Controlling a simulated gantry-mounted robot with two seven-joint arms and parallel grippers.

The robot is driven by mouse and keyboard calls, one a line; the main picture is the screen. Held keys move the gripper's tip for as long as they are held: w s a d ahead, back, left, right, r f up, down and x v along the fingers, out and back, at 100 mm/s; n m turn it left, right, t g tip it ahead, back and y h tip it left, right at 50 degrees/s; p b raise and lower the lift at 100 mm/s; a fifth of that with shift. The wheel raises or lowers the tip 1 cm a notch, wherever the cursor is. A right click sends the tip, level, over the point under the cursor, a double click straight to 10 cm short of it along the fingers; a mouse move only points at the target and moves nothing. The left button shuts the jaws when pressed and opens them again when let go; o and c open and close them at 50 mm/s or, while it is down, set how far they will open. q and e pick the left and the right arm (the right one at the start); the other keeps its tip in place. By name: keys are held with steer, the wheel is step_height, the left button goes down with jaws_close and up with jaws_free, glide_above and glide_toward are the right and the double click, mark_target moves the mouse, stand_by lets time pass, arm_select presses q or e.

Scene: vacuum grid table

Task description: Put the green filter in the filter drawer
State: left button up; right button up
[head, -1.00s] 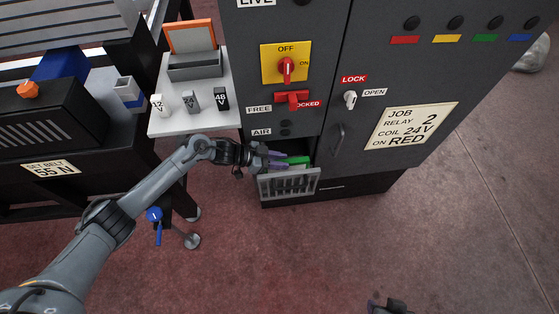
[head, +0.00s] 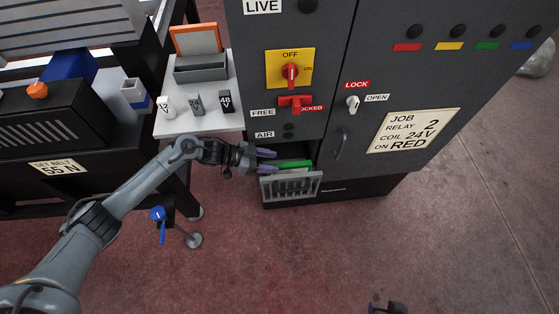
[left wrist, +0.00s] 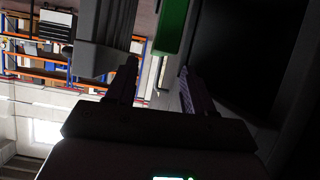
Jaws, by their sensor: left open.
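The green filter (head: 294,164) lies in the open filter drawer (head: 291,187) at the bottom of the grey cabinet. The drawer has a slatted grey front and is pulled out. My left gripper (head: 267,162) is open at the drawer's left side, its purple fingers apart and just left of the filter. In the left wrist view the fingers (left wrist: 157,85) are spread with nothing between them. The green filter (left wrist: 171,27) shows beyond them there, apart from the fingertips. Only a small dark part of my right arm shows at the bottom edge of the head view.
The grey cabinet carries a red rotary switch (head: 290,73), a red lever (head: 296,103) and a white lock knob (head: 353,103). A white shelf (head: 199,122) with relay blocks and an orange-framed box (head: 198,45) stands left. The floor in front is clear.

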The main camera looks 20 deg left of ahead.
arm_select(q)
steer(key=p+v, duration=0.1)
steer(key=v, duration=0.6)
steer(key=shift+a, duration=0.1)
steer(key=shift+a, duration=0.1)
